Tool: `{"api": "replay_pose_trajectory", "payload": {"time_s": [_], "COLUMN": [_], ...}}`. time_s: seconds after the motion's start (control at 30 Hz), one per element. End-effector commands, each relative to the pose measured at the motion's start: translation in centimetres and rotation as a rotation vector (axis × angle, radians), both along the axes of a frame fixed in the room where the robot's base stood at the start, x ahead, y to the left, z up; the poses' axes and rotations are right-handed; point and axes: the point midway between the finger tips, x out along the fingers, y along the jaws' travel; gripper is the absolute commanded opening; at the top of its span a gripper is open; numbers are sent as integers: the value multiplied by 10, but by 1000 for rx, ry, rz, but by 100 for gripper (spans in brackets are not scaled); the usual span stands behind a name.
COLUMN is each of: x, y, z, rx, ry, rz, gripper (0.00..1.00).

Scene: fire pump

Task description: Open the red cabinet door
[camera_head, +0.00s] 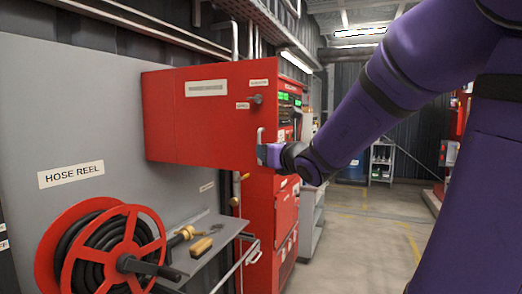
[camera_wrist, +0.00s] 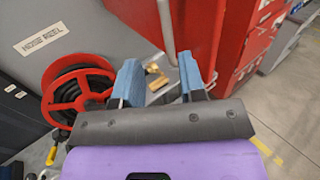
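The red cabinet (camera_head: 205,125) is mounted on the grey wall panel, and its front looks shut. A dark knob and small white labels show on its front. A silver vertical bar handle (camera_head: 260,136) sits near its lower right edge. My gripper (camera_head: 267,155) is right at this handle. In the wrist view my gripper (camera_wrist: 159,62) has its two blue fingers spread apart. The handle (camera_wrist: 166,25) appears between the fingertips there, with its lower end near them. I cannot tell whether a finger touches it. The red cabinet front (camera_wrist: 206,28) fills the upper middle of the wrist view.
A red hose reel (camera_head: 100,250) is at the lower left, beside a grey shelf (camera_head: 215,236) holding brass fittings. A lower red cabinet (camera_head: 284,225) stands below, with pipes in front. Open concrete floor (camera_head: 365,240) lies to the right.

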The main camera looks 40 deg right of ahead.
Motion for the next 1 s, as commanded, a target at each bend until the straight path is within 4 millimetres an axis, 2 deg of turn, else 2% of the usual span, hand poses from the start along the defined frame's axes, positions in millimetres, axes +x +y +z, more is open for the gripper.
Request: {"api": "replay_pose_trajectory", "payload": {"time_s": [0.1, 0.33, 1.0], "x": [-19, -38, -42], "y": [3, 5, 6], "z": [1, 0, 0], "rx": [-1, 0, 0], "ry": [-2, -1, 0], "rz": [0, -1, 1], "gripper": [37, 37, 37]}}
